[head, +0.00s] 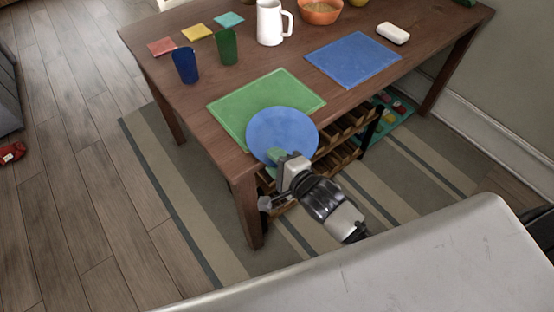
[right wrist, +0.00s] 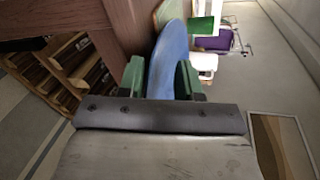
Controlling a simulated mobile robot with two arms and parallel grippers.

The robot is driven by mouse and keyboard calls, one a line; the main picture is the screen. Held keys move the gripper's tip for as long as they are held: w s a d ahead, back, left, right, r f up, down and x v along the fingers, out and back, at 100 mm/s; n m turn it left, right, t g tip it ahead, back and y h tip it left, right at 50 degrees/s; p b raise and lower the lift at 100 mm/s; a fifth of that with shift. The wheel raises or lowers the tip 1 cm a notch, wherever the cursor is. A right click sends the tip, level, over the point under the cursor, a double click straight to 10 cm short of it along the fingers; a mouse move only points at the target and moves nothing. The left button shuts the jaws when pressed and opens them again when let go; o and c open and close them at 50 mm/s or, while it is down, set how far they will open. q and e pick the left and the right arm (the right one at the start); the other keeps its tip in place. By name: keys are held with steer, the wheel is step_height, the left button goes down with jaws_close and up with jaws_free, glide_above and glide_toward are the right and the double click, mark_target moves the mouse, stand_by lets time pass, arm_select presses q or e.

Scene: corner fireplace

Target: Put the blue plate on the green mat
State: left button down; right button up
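The blue plate (head: 282,132) is in my right gripper (head: 278,157), gripped at its near rim. In the head view it overlaps the near right part of the green mat (head: 250,97) and the table's front edge; I cannot tell its exact height. In the right wrist view the plate (right wrist: 168,58) stands edge-on between the two green fingers (right wrist: 160,80). The green mat lies flat on the table near its front left corner, partly hidden by the plate. My left gripper is not in view.
The wooden table (head: 285,75) also bears a blue mat (head: 353,60), a blue cup (head: 186,65), a green cup (head: 227,46), a white pitcher (head: 270,22), an orange bowl (head: 320,11) and small coloured squares. A wooden rack (head: 340,143) stands below the table.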

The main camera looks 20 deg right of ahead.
steer(key=shift+r, duration=0.25)
steer(key=shift+s+d+r, duration=0.1)
steer(key=shift+s, duration=0.15)
steer(key=v, duration=1.1)
steer(key=shift+s, duration=0.2)
steer(key=shift+d+r, duration=0.1)
